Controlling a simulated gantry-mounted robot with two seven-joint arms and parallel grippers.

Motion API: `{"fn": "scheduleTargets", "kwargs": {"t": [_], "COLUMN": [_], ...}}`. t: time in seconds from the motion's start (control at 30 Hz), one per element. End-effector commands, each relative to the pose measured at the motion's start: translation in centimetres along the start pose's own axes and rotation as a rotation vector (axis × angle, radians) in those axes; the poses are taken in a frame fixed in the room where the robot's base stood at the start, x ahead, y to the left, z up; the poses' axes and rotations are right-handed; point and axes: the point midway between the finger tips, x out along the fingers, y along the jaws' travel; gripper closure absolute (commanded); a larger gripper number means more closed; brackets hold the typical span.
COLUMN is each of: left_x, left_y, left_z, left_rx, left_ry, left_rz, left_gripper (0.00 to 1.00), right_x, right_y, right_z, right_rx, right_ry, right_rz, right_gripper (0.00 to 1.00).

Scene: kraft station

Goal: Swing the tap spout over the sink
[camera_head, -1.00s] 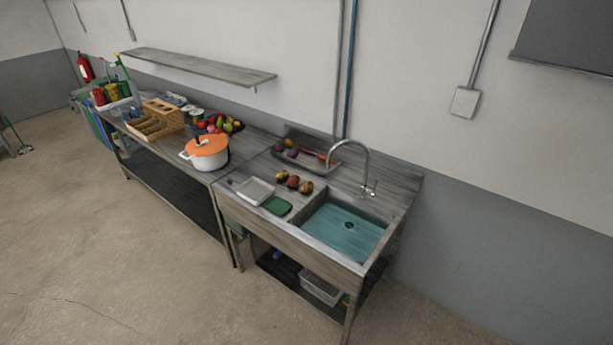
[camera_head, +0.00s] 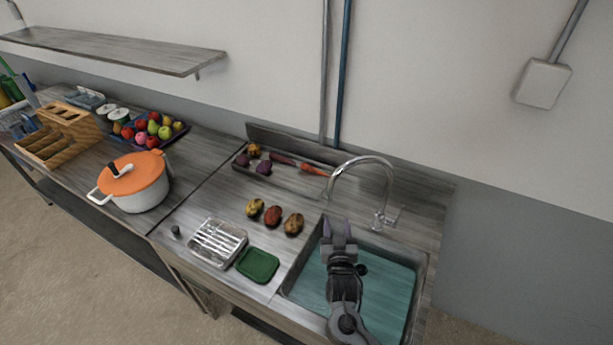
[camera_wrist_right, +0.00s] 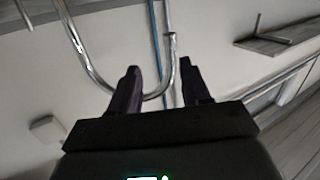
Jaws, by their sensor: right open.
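The chrome tap (camera_head: 379,219) stands behind the sink (camera_head: 420,290), and its arched spout (camera_head: 362,158) reaches left. In the head view the spout's open end hangs near the sink's back left corner. My right gripper (camera_head: 338,222) is over the left part of the sink, open and empty, just below the spout's end in the picture. In the right wrist view the curved spout (camera_wrist_right: 97,80) passes behind the open fingers of my right gripper (camera_wrist_right: 160,72), its end showing between their tips. Contact is not clear. My left gripper is not in view.
A vegetable tray (camera_head: 284,177) stands behind. An orange-lidded pot (camera_head: 133,184) is further left. Space above the sink's right side is clear.

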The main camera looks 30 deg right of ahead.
Motion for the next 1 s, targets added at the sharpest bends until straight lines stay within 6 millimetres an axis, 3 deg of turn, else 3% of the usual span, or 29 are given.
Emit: {"fn": "scheduleTargets", "kwargs": {"t": [0.03,0.3,0.47,1.0], "left_x": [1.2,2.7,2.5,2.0], "left_y": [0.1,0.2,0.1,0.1], "left_z": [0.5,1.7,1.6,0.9], "left_rx": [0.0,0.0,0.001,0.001], "left_ry": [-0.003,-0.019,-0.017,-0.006], "left_rz": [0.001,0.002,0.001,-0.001], "left_gripper": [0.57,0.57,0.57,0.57], "right_x": [0.6,2.3,3.9,11.7], "right_y": [-0.5,-1.6,-1.7,-1.7], "right_z": [0.1,-2.3,-2.9,-3.3], "right_rx": [0.013,0.052,0.054,0.053], "right_ry": [0.016,0.07,0.076,0.074], "right_rz": [-0.001,-0.002,-0.002,-0.002], "right_gripper": [0.53,0.53,0.53,0.53]}}
